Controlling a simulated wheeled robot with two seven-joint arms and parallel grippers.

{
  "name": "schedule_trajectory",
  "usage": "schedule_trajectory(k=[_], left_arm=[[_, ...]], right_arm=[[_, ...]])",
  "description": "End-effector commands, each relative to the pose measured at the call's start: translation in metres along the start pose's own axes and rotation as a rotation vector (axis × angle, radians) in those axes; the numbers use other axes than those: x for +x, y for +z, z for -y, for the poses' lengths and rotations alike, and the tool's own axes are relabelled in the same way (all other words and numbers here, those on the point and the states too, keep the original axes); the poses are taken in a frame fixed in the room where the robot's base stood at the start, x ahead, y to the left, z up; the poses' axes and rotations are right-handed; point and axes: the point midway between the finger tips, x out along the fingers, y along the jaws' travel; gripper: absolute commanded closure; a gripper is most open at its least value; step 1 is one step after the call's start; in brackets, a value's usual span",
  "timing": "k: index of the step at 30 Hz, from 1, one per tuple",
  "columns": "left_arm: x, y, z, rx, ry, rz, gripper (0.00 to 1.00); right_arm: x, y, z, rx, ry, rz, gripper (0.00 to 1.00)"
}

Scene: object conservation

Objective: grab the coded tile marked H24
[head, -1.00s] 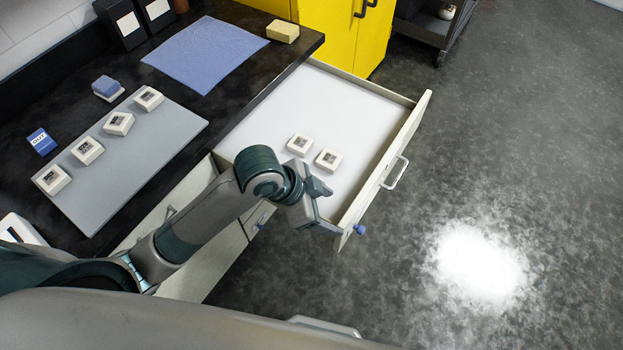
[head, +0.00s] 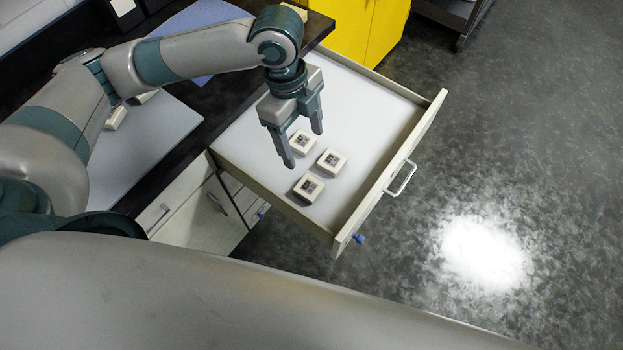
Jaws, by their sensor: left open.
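Three white coded tiles with dark markings lie in the open drawer: a back tile (head: 301,142), a right tile (head: 332,161) and a front tile (head: 308,187). Their codes are too small to read, so I cannot tell which is H24. My left gripper (head: 304,148) is open and points down over the drawer, with its fingers on either side of the back tile in the picture. I cannot tell whether the fingers reach down to the tile's height. My right gripper is not in view.
The drawer (head: 388,170) is pulled out, with free white floor behind the tiles. A grey tray (head: 160,135) on the dark counter is partly hidden by my left arm, with white tiles on it. A yellow cabinet (head: 365,30) stands behind.

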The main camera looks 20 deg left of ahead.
Motion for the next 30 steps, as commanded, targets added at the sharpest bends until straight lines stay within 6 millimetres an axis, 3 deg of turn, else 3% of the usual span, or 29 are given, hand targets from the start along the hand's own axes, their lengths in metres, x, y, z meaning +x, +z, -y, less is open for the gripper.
schedule_trajectory(k=[17,30], left_arm=[[0.007,0.002,-0.001,0.004,0.008,0.005,0.31],[0.078,0.002,-0.003,0.003,0.010,0.004,0.31]], right_arm=[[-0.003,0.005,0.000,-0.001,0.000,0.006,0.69],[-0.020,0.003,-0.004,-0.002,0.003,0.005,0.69]])
